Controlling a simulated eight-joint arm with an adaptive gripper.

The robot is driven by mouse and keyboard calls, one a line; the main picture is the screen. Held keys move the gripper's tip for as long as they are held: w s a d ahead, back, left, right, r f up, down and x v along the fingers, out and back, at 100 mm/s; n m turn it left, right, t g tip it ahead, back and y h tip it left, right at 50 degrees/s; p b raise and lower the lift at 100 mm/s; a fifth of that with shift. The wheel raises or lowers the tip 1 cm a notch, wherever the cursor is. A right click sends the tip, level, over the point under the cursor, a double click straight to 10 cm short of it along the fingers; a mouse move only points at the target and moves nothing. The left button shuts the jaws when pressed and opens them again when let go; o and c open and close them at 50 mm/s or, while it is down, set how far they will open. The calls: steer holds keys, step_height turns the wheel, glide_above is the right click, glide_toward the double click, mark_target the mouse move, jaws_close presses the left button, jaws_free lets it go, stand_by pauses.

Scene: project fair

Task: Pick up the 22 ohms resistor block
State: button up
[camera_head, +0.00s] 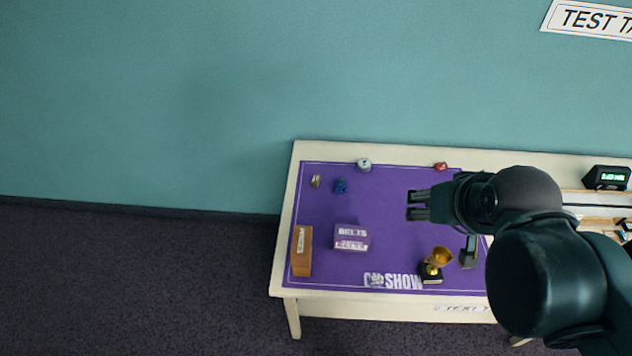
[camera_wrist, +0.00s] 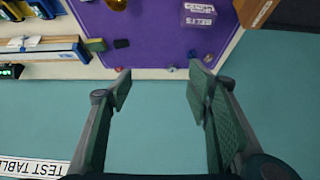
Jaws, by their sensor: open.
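No label reading 22 ohms is legible, so I cannot tell which small item is the resistor block. At the mat's far left are a small tan item (camera_head: 315,181) and a dark blue item (camera_head: 340,186). A red item (camera_head: 440,167) sits at the mat's far edge; it also shows in the wrist view (camera_wrist: 119,69). My gripper (camera_head: 412,205) is open and empty, appearing over the right half of the mat, to the right of the tan and blue items. In the wrist view, its fingers (camera_wrist: 158,85) are wide apart with nothing between them.
A purple mat (camera_head: 385,205) covers the table's left part. On it are a round whitish item (camera_head: 364,164), a BELTS box (camera_head: 351,238), an orange-brown box (camera_head: 302,250) and a gold trophy (camera_head: 436,262). A digital display (camera_head: 606,177) stands right. The mat's middle is clear.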

steer(key=w, duration=0.1)
steer(key=m+g+b, duration=0.4)
steer(key=m+g, duration=0.3)
steer(key=m, duration=1.4)
glide_above(317, 177)
steer(key=f, duration=3)
steer(key=shift+s+d+f, duration=0.1)
steer(key=shift+d+f, duration=0.1)
steer(key=shift+f, duration=0.2)
steer(key=shift+a+f, duration=0.15)
steer(key=shift+f, duration=0.15)
steer(key=shift+f, duration=1.3)
